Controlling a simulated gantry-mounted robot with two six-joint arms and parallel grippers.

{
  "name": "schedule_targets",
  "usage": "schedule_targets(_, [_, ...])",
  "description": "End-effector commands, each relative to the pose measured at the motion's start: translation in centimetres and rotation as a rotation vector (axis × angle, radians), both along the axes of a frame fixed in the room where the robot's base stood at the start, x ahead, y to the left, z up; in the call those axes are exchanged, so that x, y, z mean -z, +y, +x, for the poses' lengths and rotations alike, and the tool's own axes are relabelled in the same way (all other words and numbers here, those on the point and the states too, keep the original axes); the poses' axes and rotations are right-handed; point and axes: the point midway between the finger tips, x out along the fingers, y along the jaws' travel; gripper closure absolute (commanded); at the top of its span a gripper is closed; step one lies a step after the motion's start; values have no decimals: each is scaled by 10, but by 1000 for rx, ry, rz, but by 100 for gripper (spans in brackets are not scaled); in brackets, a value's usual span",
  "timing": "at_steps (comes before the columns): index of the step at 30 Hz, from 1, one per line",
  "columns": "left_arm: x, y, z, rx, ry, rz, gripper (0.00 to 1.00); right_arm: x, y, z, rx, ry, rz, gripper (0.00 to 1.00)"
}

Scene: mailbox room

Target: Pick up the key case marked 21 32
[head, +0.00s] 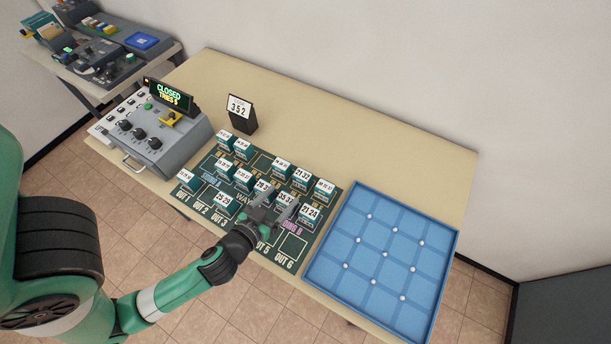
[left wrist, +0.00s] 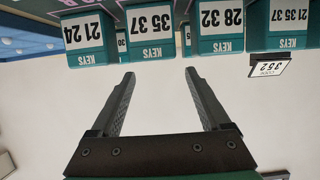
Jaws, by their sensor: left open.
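A teal key case (head: 302,177) with a white label that appears to read 21 32 stands in the back part of the green board (head: 293,250); the print is small. My left gripper (head: 276,201) is open over the board's front, nearer than that case. The left wrist view is upside down and shows its open fingers (left wrist: 160,73) with nothing between them. Beyond the fingertips are the cases marked 35 37 (left wrist: 150,48) and 28 32 (left wrist: 210,47), with 21 24 (left wrist: 84,57) beside them. I cannot make out 21 32 there. My right gripper is not in view.
Several similar teal cases stand close together on the board. A blue tray (head: 323,258) with white pegs lies to its right. A dark 352 code sign (head: 241,124) stands behind it. A grey console (head: 158,153) with a CLOSED display is at left. The table's back right is clear.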

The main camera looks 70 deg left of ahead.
Motion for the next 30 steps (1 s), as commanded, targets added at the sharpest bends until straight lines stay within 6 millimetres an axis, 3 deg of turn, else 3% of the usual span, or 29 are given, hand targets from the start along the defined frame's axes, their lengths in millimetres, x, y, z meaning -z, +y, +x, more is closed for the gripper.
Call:
schedule_targets(10, [18,32,44,-2,-4,-2,20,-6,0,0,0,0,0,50])
schedule_targets(17, [21,37,51,0,-3,-1,20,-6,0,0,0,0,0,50])
schedule_targets(24, [31,57,83,-1,-3,-1,20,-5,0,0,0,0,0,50])
schedule_targets(30, [35,63,91,1,-2,0,20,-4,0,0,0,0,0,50])
